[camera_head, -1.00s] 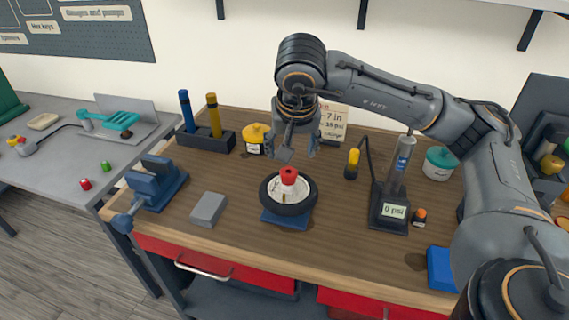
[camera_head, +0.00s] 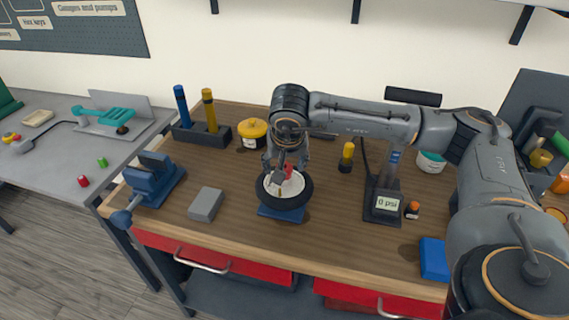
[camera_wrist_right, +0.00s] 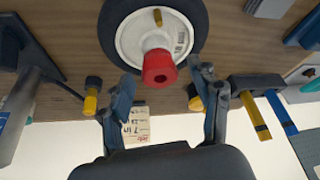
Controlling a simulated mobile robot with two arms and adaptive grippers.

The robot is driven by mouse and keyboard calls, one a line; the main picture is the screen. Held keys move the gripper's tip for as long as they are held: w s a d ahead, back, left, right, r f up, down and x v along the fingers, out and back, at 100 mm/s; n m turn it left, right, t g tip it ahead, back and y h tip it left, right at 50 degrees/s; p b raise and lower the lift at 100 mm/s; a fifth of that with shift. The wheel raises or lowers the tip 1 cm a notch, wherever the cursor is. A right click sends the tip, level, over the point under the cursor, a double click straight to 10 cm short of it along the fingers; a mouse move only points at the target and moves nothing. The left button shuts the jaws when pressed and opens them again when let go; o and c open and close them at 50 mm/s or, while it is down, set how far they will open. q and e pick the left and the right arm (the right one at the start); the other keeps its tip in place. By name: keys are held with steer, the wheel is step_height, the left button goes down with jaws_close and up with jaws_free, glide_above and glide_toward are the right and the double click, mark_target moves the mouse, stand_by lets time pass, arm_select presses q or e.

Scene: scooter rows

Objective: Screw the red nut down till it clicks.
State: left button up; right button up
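The red nut (camera_wrist_right: 159,67) sits at the centre of a small wheel with a black tyre and white hub (camera_wrist_right: 130,40). In the head view the wheel (camera_head: 283,204) lies flat on a blue stand (camera_head: 281,214), and the nut (camera_head: 288,172) is partly hidden by my gripper. My right gripper (camera_head: 285,171) points down over the wheel. In the right wrist view its fingers (camera_wrist_right: 165,78) are spread to either side of the nut, with gaps between them and it. A brass valve stem (camera_wrist_right: 157,16) shows on the hub. My left gripper is not in view.
A pump with a 0 psi display (camera_head: 387,204) stands right of the wheel. A grey block (camera_head: 206,204) and a blue vise (camera_head: 153,178) are to the left. A yellow pot (camera_head: 252,132) and a rack with two handles (camera_head: 202,134) stand behind.

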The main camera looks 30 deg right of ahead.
steer(key=c, duration=1)
steer(key=shift+o, duration=0.2)
steer(key=shift+a+f+m+g+h, duration=0.1)
steer(key=shift+m+g+h, duration=0.2)
steer(key=shift+m, duration=0.7)
steer(key=m, duration=0.3)
steer(key=shift+w+g+h+b, duration=0.1)
steer(key=shift+g+h+b, duration=0.25)
steer(key=shift+g+h, duration=0.05)
steer(key=m+g, duration=0.1)
steer(key=m, duration=0.2)
steer(key=shift+h, duration=0.4)
steer(key=m+g, duration=0.1)
steer(key=m, duration=0.2)
steer(key=shift+m+p, duration=0.3)
steer(key=shift+p, duration=0.1)
steer(key=shift+m+g+p, duration=0.7)
steer(key=shift+m, duration=0.5)
steer(key=m+g+p, duration=0.1)
steer(key=m+p, duration=0.1)
steer(key=m, duration=0.1)
steer(key=shift+m, duration=0.4)
steer(key=m+g+p, duration=0.1)
steer(key=m, duration=0.1)
steer(key=shift+m+y+p, duration=0.3)
steer(key=shift+m+y, duration=0.1)
steer(key=shift+f+m+g, duration=0.2)
steer(key=shift+m+g, duration=0.2)
steer(key=shift+m, duration=0.2)
